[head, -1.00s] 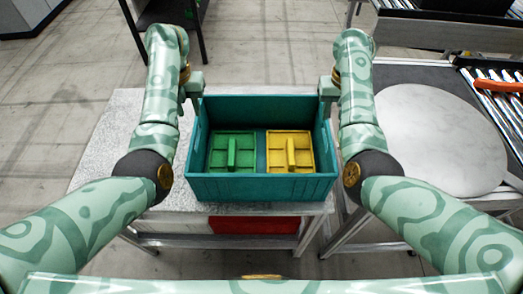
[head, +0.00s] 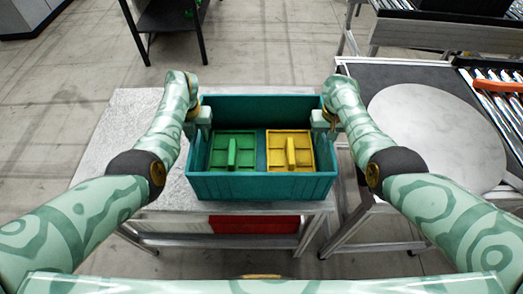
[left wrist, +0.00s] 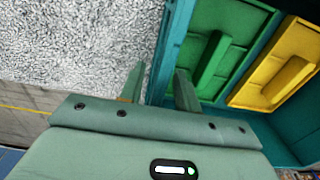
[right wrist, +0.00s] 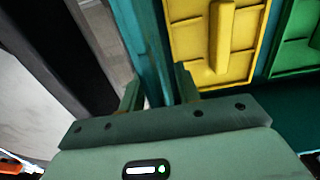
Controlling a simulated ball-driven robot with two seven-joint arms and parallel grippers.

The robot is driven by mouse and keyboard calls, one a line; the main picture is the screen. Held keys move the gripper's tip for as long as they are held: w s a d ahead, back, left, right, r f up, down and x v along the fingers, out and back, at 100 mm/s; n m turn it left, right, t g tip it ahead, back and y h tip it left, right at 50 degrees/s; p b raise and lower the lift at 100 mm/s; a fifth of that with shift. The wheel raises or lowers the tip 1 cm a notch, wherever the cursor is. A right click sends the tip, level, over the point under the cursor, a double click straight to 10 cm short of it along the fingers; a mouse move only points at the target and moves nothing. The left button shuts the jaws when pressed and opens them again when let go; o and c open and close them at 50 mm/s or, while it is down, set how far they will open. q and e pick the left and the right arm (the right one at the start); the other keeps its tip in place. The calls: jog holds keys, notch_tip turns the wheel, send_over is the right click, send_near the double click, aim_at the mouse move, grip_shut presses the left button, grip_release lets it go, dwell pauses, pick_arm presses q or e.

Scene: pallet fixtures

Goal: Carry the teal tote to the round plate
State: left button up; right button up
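The teal tote (head: 262,188) stands on the grey speckled table, with a green lidded insert (head: 216,158) and a yellow one (head: 277,158) inside. My left gripper (head: 202,118) is at its left wall; in the left wrist view the open fingers (left wrist: 160,92) straddle the wall rim, one outside and one inside. My right gripper (head: 323,120) is at the right wall; in the right wrist view its open fingers (right wrist: 159,92) straddle that rim likewise. Neither pair is seen pressed on the wall. The round plate (head: 437,135), pale grey, lies flat and empty on the right table.
The speckled table (head: 120,150) has free room left of the tote. A gap separates it from the dark-topped right table (head: 385,78). Rollers (head: 505,110) with an orange piece (head: 498,85) lie beyond the plate. A black stand (head: 172,20) is at the back.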

pick_arm(q)
grip_shut()
pick_arm(e)
grip_shut()
pick_arm(q)
jog(key=shift+w+r, duration=0.1)
jog(key=shift+w, duration=0.05)
pick_arm(e)
jog(key=shift+w+r, duration=0.1)
jog(key=shift+w, duration=0.05)
dwell(0.7)
